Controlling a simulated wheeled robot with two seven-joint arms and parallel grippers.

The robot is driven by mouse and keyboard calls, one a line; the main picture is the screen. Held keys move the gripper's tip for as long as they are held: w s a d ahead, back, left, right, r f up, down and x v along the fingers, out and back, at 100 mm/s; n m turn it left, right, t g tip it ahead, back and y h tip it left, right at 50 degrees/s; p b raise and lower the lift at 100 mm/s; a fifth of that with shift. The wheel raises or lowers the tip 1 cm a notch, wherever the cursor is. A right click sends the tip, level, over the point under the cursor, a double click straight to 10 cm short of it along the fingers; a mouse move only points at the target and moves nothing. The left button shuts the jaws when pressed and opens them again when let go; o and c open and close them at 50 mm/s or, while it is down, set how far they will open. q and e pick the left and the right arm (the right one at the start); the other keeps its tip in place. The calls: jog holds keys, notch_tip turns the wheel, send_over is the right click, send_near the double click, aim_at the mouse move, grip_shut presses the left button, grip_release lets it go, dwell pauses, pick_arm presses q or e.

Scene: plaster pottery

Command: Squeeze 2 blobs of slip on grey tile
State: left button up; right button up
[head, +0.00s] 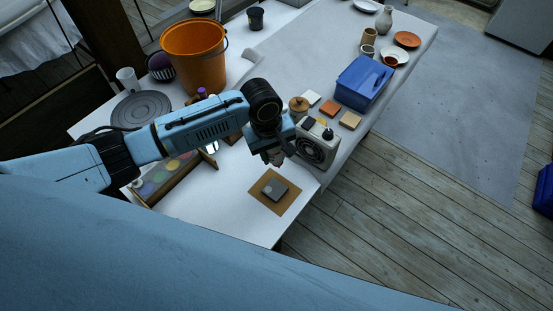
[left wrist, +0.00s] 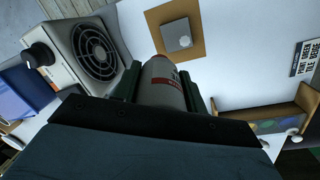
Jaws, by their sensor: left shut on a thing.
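The grey tile (head: 281,195) lies on a square brown board (head: 260,192) near the table's front corner. In the left wrist view the grey tile (left wrist: 177,33) has a small pale round spot (left wrist: 185,41) on it, and the brown board (left wrist: 154,19) shows around it. My left gripper (head: 274,155) is above and a little behind the tile in the head view. It is shut on a pale bottle with a red band (left wrist: 163,84), which points toward the tile, apart from it. The bottle's tip is hard to make out. My right gripper is not in view.
A heater-like box with a round grille (head: 315,146) stands right beside my left gripper. A wooden paint tray (head: 172,178) lies to its left. An orange bucket (head: 195,60), a blue box (head: 364,82) and small colored tiles (head: 330,108) stand farther back.

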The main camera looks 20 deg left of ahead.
pick_arm(q)
jog(key=shift+s+d+f+n+t+b, duration=0.15)
jog(key=shift+s+d+f+n, duration=0.25)
jog(key=shift+f, duration=0.75)
jog(key=shift+s+d+f+n+t+b, duration=0.15)
jog(key=shift+s+f+n+b, duration=0.25)
jog(key=shift+f, duration=0.7)
jog(key=shift+s+d+f+n+b, duration=0.1)
jog(key=shift+s+d+f+n, duration=0.3)
jog(key=shift+f, duration=0.75)
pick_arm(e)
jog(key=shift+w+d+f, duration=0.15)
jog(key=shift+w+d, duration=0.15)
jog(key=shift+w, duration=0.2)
pick_arm(q)
jog(key=shift+s+p, duration=0.15)
jog(key=shift+p, duration=0.4)
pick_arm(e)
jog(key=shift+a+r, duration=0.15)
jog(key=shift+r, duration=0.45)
pick_arm(q)
jog(key=shift+c, duration=0.4)
jog(key=c, duration=0.3)
jog(key=shift+c, duration=0.2)
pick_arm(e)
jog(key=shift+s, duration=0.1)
pick_arm(q)
jog(key=o, duration=0.4)
